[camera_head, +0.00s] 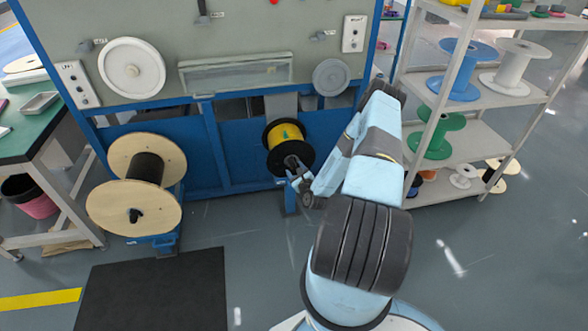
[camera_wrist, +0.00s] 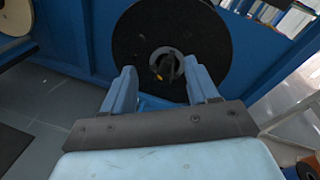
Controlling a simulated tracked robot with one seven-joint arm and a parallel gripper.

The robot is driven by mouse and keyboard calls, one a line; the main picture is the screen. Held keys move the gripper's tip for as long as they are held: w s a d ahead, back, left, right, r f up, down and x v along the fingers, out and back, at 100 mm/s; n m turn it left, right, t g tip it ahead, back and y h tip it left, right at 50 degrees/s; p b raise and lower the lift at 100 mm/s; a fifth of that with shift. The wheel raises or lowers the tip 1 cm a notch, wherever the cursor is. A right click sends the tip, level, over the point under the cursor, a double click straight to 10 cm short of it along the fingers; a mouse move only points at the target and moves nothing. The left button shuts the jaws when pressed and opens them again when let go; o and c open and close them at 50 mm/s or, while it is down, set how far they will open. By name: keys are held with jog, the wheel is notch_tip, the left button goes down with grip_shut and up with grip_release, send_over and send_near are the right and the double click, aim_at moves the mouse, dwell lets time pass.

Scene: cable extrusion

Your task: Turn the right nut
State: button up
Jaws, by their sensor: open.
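The right spool (camera_head: 286,142) has black flanges and yellow cable and is mounted on the blue machine frame. In the wrist view its black disc (camera_wrist: 135,40) faces me. At its centre is a light grey hub with the dark right nut (camera_wrist: 169,68), which has a small yellow mark beside it. My gripper (camera_wrist: 163,80) is open, with one blue-grey finger to each side of the nut in the picture. I cannot tell whether they touch it. In the head view my gripper (camera_head: 298,178) is at the spool's front, and the nut is hard to make out there.
A left spool (camera_head: 130,190) with wooden flanges and black cable stands on the frame's left side. A shelf (camera_head: 470,160) with coloured spools is at the right. A green-topped table (camera_head: 40,130) is at the far left. A black mat (camera_head: 155,292) lies on the open floor.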

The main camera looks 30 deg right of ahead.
aim_at(294, 167)
jog(key=s+a+f+m+h, duration=0.1)
jog(key=s+f+m+h, duration=0.2)
jog(key=s+f+m, duration=0.3)
jog(key=shift+t, duration=0.4)
jog(key=x, duration=1.4)
jog(key=shift+f, duration=0.1)
jog(key=c, duration=1)
jog(key=shift+d, duration=0.2)
jog(key=shift+c, duration=0.2)
jog(key=shift+a, duration=0.1)
jog(key=shift+n, duration=0.3)
